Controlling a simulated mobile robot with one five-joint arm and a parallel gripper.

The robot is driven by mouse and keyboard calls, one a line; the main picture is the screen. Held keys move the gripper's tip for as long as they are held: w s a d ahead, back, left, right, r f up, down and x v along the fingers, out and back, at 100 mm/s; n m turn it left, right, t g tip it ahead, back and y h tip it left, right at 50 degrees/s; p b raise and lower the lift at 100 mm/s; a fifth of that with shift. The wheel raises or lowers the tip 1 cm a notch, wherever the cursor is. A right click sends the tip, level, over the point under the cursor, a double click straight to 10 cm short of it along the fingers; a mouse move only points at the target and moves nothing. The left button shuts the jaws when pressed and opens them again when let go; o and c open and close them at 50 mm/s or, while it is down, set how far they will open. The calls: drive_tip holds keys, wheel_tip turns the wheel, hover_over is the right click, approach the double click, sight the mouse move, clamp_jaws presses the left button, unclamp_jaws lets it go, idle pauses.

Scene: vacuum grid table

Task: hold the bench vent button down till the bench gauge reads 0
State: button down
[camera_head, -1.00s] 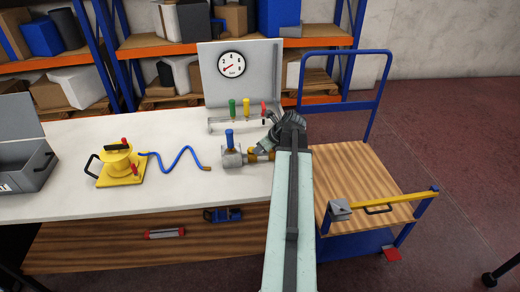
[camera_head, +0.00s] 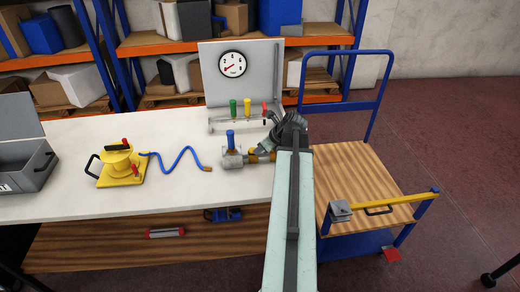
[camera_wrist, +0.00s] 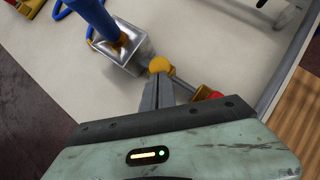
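The bench gauge (camera_head: 232,64) is a round white dial on the grey back panel. Its red needle points to the lower left, at the low end of the scale; the exact reading is too small to tell. A metal valve block (camera_head: 232,159) with a blue handle (camera_head: 230,138) stands on the bench. A round yellow knob (camera_wrist: 161,66), which looks like the vent button, shows beside the block in the wrist view. My gripper (camera_wrist: 162,80) has its fingers together, with the tips right at the knob; I cannot tell whether they press it. My arm hides part of this area in the head view.
Green, yellow and red handles (camera_head: 247,107) stand on a rack behind the block. A yellow suction unit (camera_head: 119,165) and blue hose (camera_head: 180,158) lie left on the bench (camera_head: 80,205). A grey case (camera_head: 25,165) is far left. A wooden-decked cart (camera_head: 350,175) stands right.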

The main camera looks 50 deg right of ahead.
drive_tip(key=p+v, duration=0.9)
drive_tip(key=v, duration=0.4)
drive_tip(key=shift+s+r+p, duration=0.25)
drive_tip(key=shift+s+p, duration=0.1)
drive_tip(key=shift+p, duration=0.05)
drive_tip(key=w+a+f+n+g+y, duration=0.1)
drive_tip(key=w+a+n, duration=0.2)
drive_tip(key=w+a, duration=0.5)
drive_tip(key=w+a+f+n+g+y+b, duration=0.1)
drive_tip(key=w+a+n, duration=0.25)
drive_tip(key=a, duration=0.95)
drive_tip(key=w+a+f+n+g+y, duration=0.1)
drive_tip(key=w+a+n, duration=0.1)
drive_tip(key=w+a, duration=0.65)
drive_tip(key=s+a+f+n+g+h, duration=0.1)
drive_tip(key=s+a+n+g, duration=0.1)
drive_tip(key=a+n, duration=0.65)
drive_tip(key=s+a+f+n+g, duration=0.1)
drive_tip(key=s+a+f+n, duration=0.1)
drive_tip(key=a+n, duration=0.65)
drive_tip(key=s+n+h, duration=0.1)
drive_tip(key=n, duration=0.2)
drive_tip(key=s+n+g, duration=0.1)
drive_tip(key=n, duration=0.2)
drive_tip(key=s+n+h, duration=0.1)
drive_tip(key=n, duration=0.2)
drive_tip(key=shift+d+f+n+h+b, duration=0.25)
drive_tip(key=shift+h+b, duration=0.05)
